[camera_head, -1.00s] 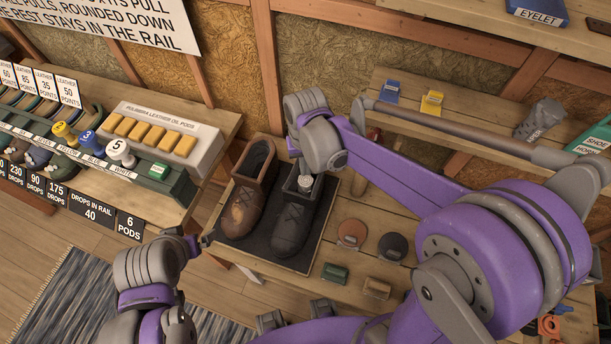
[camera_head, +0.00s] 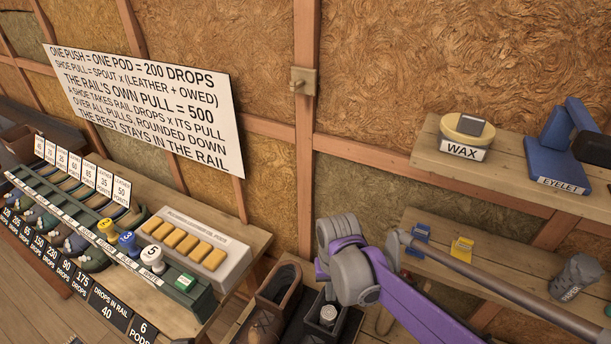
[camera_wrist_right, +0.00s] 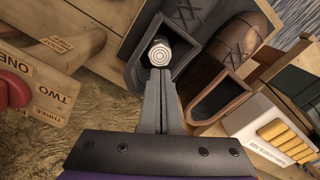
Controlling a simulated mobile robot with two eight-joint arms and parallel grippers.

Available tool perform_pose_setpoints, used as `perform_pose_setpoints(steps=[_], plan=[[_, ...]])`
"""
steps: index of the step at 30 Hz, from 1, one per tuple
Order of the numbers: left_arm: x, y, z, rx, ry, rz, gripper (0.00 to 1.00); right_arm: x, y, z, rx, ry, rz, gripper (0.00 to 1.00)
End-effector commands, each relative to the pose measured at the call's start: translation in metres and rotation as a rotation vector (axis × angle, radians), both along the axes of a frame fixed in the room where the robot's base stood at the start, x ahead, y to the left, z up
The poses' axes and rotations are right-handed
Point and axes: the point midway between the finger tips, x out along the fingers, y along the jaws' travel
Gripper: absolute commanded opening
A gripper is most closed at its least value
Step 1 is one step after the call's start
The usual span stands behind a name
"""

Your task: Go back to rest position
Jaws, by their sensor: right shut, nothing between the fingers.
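My right arm's purple and grey wrist (camera_head: 350,262) is above the dark boot (camera_head: 318,318) in the head view; its fingers are hidden there. In the right wrist view my right gripper (camera_wrist_right: 160,75) is shut and empty, pointing at the dark boot's opening (camera_wrist_right: 135,70). A pale round ringed end (camera_wrist_right: 160,52) shows at the fingertips; it also shows in the boot opening in the head view (camera_head: 328,314). I cannot tell whether the fingers touch it. The brown boot (camera_head: 279,286) stands beside the dark one. My left gripper is out of view.
A bench at left carries a dispenser rail with coloured knobs (camera_head: 127,241) and a tray of yellow pods (camera_head: 187,242). Shelves at right hold wax (camera_head: 466,127), a blue eyelet tool (camera_head: 560,160) and a grey paper piece (camera_head: 575,277). A sign (camera_head: 150,105) hangs on the wall.

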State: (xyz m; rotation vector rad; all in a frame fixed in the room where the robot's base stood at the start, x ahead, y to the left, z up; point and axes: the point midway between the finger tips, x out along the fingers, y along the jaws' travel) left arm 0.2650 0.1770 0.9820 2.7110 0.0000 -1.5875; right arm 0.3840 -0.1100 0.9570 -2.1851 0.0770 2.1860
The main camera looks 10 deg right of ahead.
Motion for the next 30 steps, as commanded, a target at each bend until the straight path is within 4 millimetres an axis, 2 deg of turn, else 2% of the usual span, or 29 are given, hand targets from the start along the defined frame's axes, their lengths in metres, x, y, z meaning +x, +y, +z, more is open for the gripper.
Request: perform_pose_setpoints(steps=[5,8,15,21,25,30], plan=[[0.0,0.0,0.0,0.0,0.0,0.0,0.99,-0.006,-0.004,0.005,0.003,-0.022,0.001,0.0],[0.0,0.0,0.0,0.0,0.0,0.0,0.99,-0.02,-0.014,0.014,0.01,-0.074,0.008,0.0],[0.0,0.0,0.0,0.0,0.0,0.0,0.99,-0.07,-0.043,0.032,0.015,-0.278,0.035,0.0],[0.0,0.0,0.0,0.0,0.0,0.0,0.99,-0.104,-0.059,0.03,-0.002,-0.429,0.055,0.0],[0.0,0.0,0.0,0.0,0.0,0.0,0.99,-0.115,-0.064,0.027,-0.013,-0.486,0.065,0.0],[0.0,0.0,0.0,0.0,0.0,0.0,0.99,-0.119,-0.066,0.026,-0.019,-0.513,0.069,0.0]])
